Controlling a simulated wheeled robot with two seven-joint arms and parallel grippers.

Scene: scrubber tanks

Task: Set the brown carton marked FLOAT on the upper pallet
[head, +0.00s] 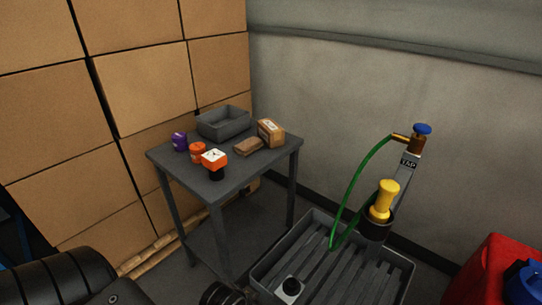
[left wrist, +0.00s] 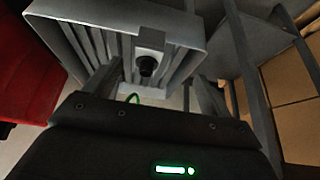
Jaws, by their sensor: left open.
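A small brown carton (head: 270,133) with a pale label stands at the back right of the grey table. Its marking is too small to read, so I cannot tell whether it says FLOAT. A flatter brown block (head: 248,147) lies in front of it. A light wooden pallet edge (head: 150,255) shows on the floor by the big box stack; I cannot make out an upper pallet. My left gripper (left wrist: 157,85) is open and empty, its two fingers apart in the left wrist view, well away from the carton. My right gripper is not in view.
The grey table (head: 225,187) also holds a grey bin (head: 223,122), a purple can (head: 180,141), an orange can (head: 197,152) and an orange-topped item (head: 214,160). A ribbed grey tray (head: 340,275) with a tap post and green hose stands right. Large boxes (head: 145,90) wall the left.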

